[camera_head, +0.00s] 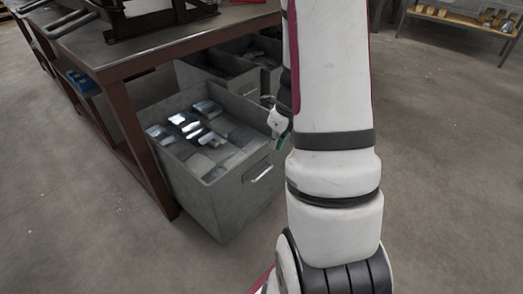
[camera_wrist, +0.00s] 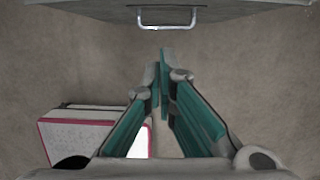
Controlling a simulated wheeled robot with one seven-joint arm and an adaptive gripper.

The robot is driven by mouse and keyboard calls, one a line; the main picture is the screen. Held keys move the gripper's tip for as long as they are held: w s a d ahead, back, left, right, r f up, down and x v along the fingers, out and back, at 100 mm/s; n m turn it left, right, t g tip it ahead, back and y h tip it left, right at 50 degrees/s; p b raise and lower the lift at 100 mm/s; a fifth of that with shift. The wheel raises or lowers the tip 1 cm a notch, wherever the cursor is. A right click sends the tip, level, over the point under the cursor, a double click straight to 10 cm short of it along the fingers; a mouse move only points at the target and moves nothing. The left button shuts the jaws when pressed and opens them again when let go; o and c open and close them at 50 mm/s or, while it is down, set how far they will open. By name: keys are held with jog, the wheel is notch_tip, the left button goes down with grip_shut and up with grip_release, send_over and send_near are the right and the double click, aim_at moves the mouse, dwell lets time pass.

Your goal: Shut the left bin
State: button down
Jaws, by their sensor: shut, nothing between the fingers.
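The left bin (camera_head: 215,195) is an open grey box, pulled out from under the workbench, with several metal pieces inside. Its front carries a metal handle (camera_head: 258,174). In the wrist view, the bin's front (camera_wrist: 235,8) crosses the top edge, with its handle (camera_wrist: 167,24) near the middle. My gripper (camera_head: 281,139) shows only partly in the head view, at the bin's right front side; my arm hides some of this area. In the wrist view my gripper (camera_wrist: 161,62) has its teal fingers together, empty, pointing toward the handle, with the tips just below it in the picture.
The dark-topped workbench (camera_head: 165,42) with reddish-brown legs stands over the bins. Another grey bin (camera_head: 248,85) is behind the left bin, partly hidden by my arm. A wooden-topped table (camera_head: 462,18) stands at the far right. The floor to the right is clear.

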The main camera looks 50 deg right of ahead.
aim_at(260, 152)
jog(key=shift+w+a+f+b, duration=0.1)
jog(key=shift+w+f+b, duration=0.85)
jog(key=shift+f, duration=0.5)
jog(key=shift+w+f+b, duration=0.7)
jog(key=shift+w+f, duration=0.4)
jog(key=shift+f, duration=0.35)
jog(key=shift+w+a+f+b, duration=0.1)
jog(key=shift+w+f+b, duration=0.85)
jog(key=shift+f, duration=0.5)
jog(key=shift+w, duration=0.2)
